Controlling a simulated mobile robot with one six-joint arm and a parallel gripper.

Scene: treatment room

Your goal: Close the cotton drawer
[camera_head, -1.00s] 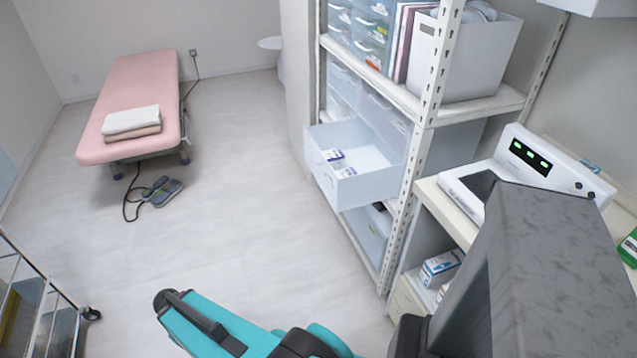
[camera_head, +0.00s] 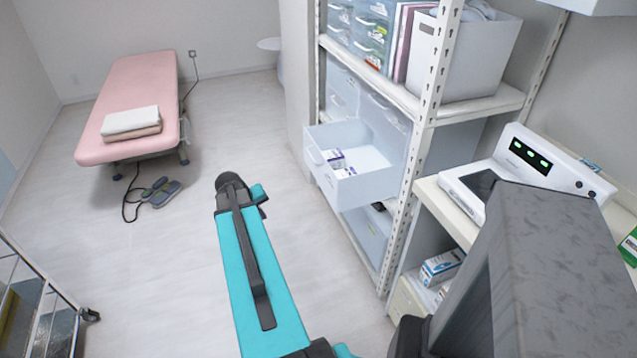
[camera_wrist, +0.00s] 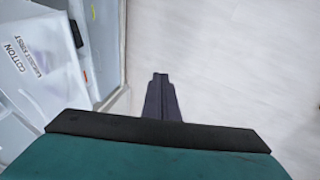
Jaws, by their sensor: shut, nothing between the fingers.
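In the wrist view, a panel labelled COTTON (camera_wrist: 35,65) shows at the left. In the head view my teal arm stands over the floor left of the drawer; the fingers are not clear there.
A metal shelf post (camera_head: 424,130) stands right of the drawer. A white device (camera_head: 530,165) sits on a counter at the right.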

